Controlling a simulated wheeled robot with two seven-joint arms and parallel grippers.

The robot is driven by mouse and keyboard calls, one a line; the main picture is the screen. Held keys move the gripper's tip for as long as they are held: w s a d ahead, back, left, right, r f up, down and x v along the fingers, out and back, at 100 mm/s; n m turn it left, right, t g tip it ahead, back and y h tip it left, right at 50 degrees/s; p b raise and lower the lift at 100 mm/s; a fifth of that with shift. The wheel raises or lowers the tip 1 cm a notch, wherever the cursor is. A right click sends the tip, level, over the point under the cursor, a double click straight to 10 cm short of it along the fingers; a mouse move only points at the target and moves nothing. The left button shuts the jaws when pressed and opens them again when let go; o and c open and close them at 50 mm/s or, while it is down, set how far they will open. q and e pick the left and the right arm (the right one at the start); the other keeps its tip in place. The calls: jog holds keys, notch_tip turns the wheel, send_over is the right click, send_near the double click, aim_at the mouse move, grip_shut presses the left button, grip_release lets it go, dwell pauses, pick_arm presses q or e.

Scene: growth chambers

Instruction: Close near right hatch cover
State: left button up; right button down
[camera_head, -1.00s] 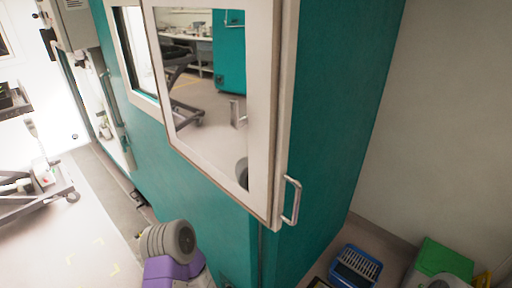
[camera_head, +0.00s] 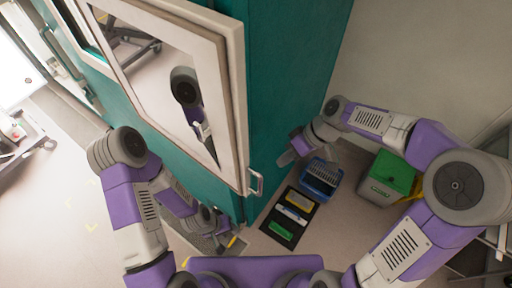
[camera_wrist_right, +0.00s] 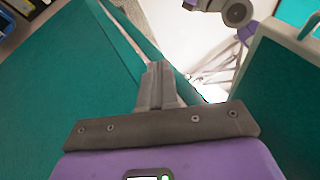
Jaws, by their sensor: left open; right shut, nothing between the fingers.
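The near right hatch cover (camera_head: 228,50) is a white-framed glass panel on the teal cabinet (camera_head: 290,60), with a metal handle (camera_head: 256,183) at its lower right corner. Its frame stands proud of the cabinet front; I cannot tell how far it is ajar. My right gripper (camera_head: 288,157) is shut and empty, beside the cabinet's right side and right of the handle. In the right wrist view its closed fingers (camera_wrist_right: 158,84) point along a teal surface. My left gripper (camera_head: 222,238) is open, low in front of the cabinet, below the cover; its fingertips are partly hidden.
A blue basket (camera_head: 321,178), a black tray (camera_head: 290,217) with coloured items and a green-lidded bin (camera_head: 390,175) stand on the floor to the right. A pale wall (camera_head: 420,60) bounds that side. The floor at the left is mostly clear.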

jog(key=s+r+n+p, duration=0.3)
jog(key=r+n+p, duration=0.1)
jog(key=r, duration=1.1)
pick_arm(q)
notch_tip(320, 180, up, 6)
jog(key=shift+r+p, duration=0.15)
jog(key=shift+p, duration=0.15)
pick_arm(e)
jog(key=s+a+f, duration=0.4)
jog(key=a+f, duration=0.3)
jog(key=a, duration=0.1)
jog(key=shift+s+a+f+g, duration=0.15)
jog(key=shift+s+a+g, duration=0.15)
jog(key=shift+g, duration=0.1)
jog(key=shift+s, duration=0.1)
